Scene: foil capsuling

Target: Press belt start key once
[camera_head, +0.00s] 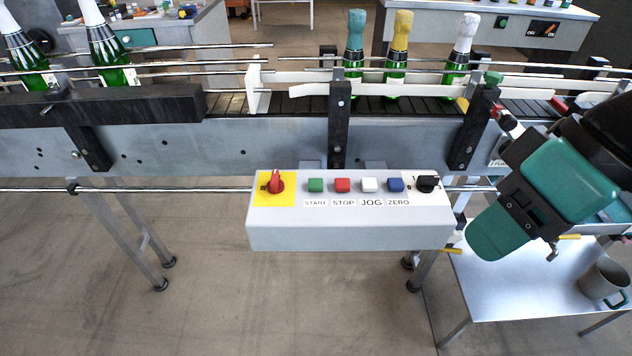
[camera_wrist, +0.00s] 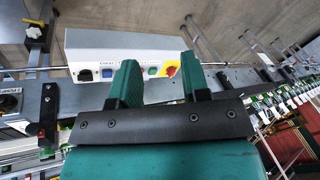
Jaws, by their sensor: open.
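The belt start key is the green square button (camera_head: 316,185) above the START label, on the light grey control box (camera_head: 350,229) in the head view. The red STOP key (camera_head: 342,185) sits just to its right. My gripper (camera_head: 497,228) is right of the box, clear of the keys. In the wrist view my gripper (camera_wrist: 160,75) shows two separated green fingers with nothing between them. The control box (camera_wrist: 115,45) lies beyond them, upside down, and the green start key (camera_wrist: 152,70) shows in the gap. One finger hides part of the key row.
Behind is the conveyor with foil-topped bottles (camera_head: 398,55). A side table (camera_head: 520,285) holds a grey mug (camera_head: 603,280).

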